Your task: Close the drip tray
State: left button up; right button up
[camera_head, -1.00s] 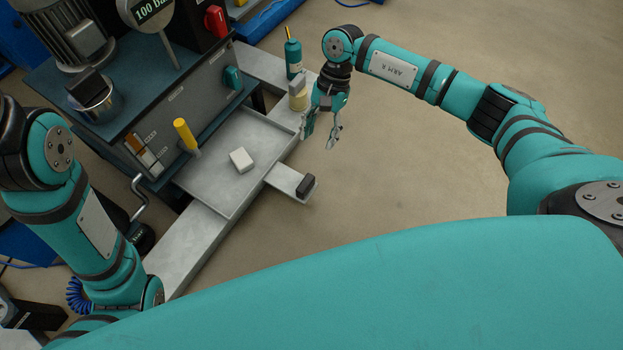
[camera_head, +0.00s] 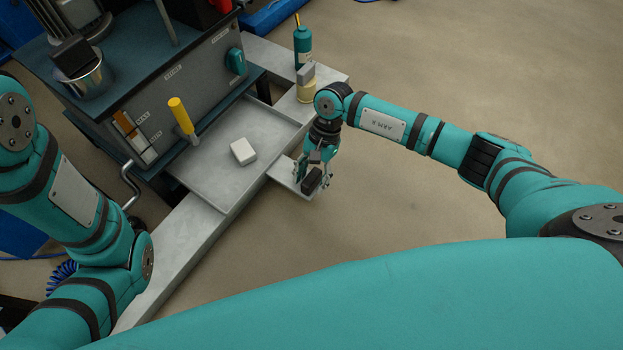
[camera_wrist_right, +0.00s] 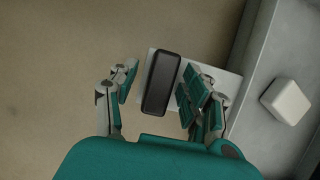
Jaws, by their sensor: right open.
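The drip tray (camera_head: 285,178) is a light grey plate that sticks out from the front of the grey bench below the machine. A black block-shaped handle (camera_head: 312,181) stands near its outer end. My right gripper (camera_head: 313,177) is at the handle, with fingers on either side of it. In the right wrist view the handle (camera_wrist_right: 161,83) lies between the open fingers (camera_wrist_right: 157,88), with a gap at the left finger; the right finger is close to it, and I cannot tell if it touches. My left gripper is out of view; only my left arm shows.
A white block (camera_head: 243,151) lies in the shallow grey pan (camera_head: 213,168) behind the drip tray. A yellow-handled lever (camera_head: 181,116) rises at the machine. A teal bottle (camera_head: 302,46) and a cream container (camera_head: 306,88) stand on the bench. The floor at the right is clear.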

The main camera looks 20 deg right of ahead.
jog(key=shift+c, duration=0.3)
grip_shut()
jog(key=shift+a, duration=0.1)
